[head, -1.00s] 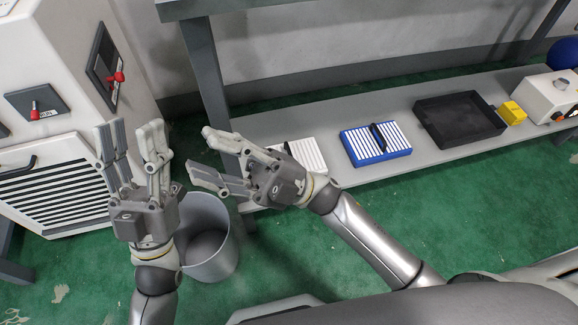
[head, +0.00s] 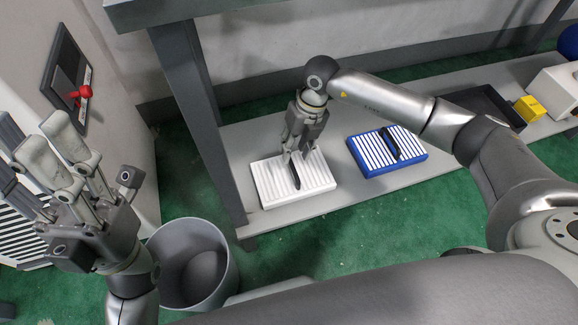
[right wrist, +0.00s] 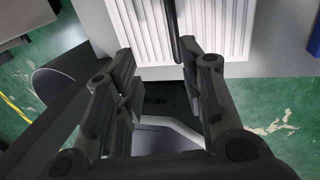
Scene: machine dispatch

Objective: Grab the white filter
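The white filter (head: 318,179) lies flat on the low grey shelf, a ribbed panel with a black handle (head: 296,178) on top. My right gripper (head: 298,156) points down over it, with its fingertips close to the handle. In the right wrist view the ribbed filter (right wrist: 228,28) and its handle (right wrist: 180,28) show at the top, beyond the fingers. That gripper (right wrist: 168,66) is open, and the handle is not clamped. I cannot tell whether a finger touches it. My left gripper (head: 32,140) is open and empty at the left, in front of the machine.
A blue filter (head: 377,164) with a black handle lies right of the white one. A black tray (head: 480,102), partly behind my right arm, and a yellow block (head: 529,109) are farther right. A grey bin (head: 215,262) stands on the floor. A table leg (head: 188,95) rises left of the white filter.

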